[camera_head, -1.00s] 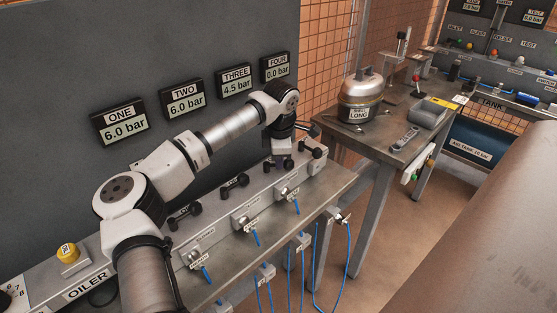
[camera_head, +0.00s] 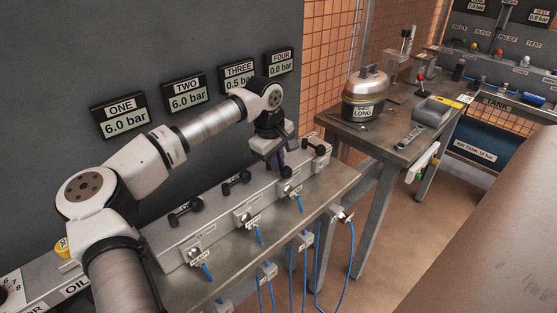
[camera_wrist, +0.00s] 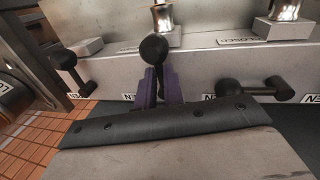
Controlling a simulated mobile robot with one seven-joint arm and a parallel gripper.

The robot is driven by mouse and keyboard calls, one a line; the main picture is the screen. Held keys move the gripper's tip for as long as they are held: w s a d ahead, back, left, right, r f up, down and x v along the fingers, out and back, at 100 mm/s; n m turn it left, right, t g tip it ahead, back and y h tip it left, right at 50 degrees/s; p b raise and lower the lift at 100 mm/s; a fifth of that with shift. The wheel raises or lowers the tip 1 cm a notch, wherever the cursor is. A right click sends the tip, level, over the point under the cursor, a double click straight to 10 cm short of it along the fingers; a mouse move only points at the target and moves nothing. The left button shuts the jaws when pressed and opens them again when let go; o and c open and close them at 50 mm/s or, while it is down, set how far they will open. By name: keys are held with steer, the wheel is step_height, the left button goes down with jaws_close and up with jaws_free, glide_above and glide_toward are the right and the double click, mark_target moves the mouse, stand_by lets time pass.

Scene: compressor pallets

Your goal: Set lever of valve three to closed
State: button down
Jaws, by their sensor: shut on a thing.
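The lever of valve three (camera_wrist: 153,50), dark with a round black knob, stands between the purple fingers of my gripper (camera_wrist: 160,88) in the wrist view. My gripper is shut on it; its knob end points up the picture, across the line of the neighbouring lever at right. In the head view my gripper (camera_head: 274,160) reaches down to the valve rail and hides most of this lever. The display THREE (camera_head: 239,77) reads 0.5 bar. A CLOSED label (camera_wrist: 237,42) shows in the wrist view, beside a neighbouring valve.
Other black levers stand along the rail: one (camera_head: 185,212), two (camera_head: 237,183) and four (camera_head: 316,148). Displays ONE (camera_head: 121,116) and TWO (camera_head: 186,93) read 6.0 bar, FOUR (camera_head: 280,64) 0.0 bar. Blue hoses (camera_head: 297,203) run from the front. A side table (camera_head: 385,140) stands at right.

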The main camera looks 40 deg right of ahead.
steer(key=shift+a+m, duration=0.1)
steer(key=shift+m, duration=0.4)
steer(key=c, duration=1.5)
jaws_free()
step_height(320, 180, up, 14)
steer(key=a+b, duration=0.2)
steer(key=shift+a+f, duration=0.15)
steer(key=shift+a, duration=0.25)
steer(key=shift+s+f, duration=0.1)
steer(key=shift+s, duration=0.1)
